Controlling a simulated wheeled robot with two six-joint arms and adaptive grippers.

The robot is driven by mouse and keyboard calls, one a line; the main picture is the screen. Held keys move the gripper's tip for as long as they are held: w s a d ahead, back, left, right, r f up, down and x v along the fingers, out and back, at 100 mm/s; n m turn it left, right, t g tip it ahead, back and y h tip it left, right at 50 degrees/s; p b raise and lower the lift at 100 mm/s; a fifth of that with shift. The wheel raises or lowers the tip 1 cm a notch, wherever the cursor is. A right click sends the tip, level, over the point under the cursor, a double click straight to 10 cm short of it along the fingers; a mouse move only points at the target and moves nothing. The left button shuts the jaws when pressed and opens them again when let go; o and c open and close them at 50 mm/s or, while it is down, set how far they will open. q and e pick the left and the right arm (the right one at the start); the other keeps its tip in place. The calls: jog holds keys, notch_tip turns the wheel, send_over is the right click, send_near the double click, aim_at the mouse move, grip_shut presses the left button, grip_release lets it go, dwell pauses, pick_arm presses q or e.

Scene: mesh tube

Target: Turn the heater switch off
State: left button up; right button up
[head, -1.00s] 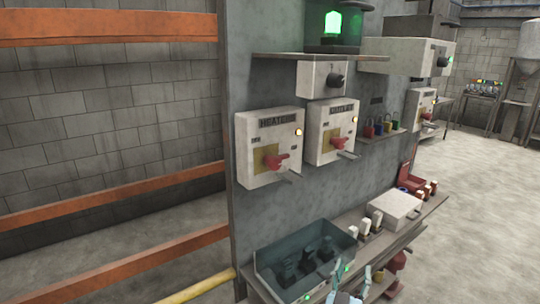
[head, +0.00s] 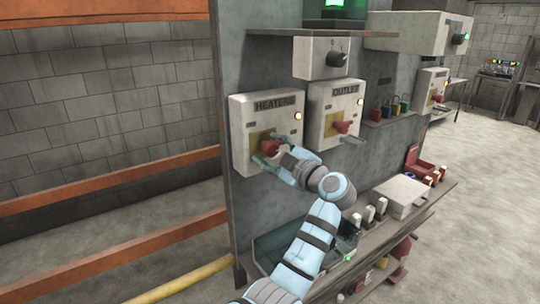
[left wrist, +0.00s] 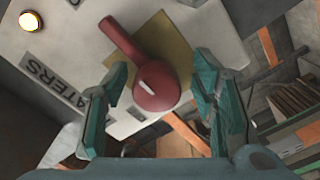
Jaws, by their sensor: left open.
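The heater switch box (head: 250,108) is a white box labelled HEATERS on the grey panel, with a lit amber lamp at its right. Its red rotary handle (head: 270,147) sits on a yellow plate, partly hidden by my left gripper (head: 262,158). In the left wrist view the red handle (left wrist: 155,85) shows large, its grip slanting to the upper left. My left gripper (left wrist: 165,100) is open there, with its teal fingers on either side of the handle's round hub. I cannot tell whether they touch it. My right gripper is not in view.
A similar OUTLET box (head: 345,96) with a red handle is just right of the heater box. A white box with a black knob (head: 322,58) is above. A shelf with a blue-grey tray (head: 262,245) and a white case (head: 401,192) lies below. Orange rails (head: 110,180) run at left.

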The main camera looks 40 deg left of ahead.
pick_arm(q)
jog(key=shift+a+r, duration=0.1)
jog(key=shift+a, duration=0.1)
jog(key=shift+s+d+r, duration=0.2)
jog(key=shift+s, duration=0.05)
jog(key=shift+d, duration=0.1)
jog(key=shift+c, duration=0.9)
jog(key=shift+w, duration=0.15)
jog(key=c, duration=1)
jog(key=shift+o, duration=0.2)
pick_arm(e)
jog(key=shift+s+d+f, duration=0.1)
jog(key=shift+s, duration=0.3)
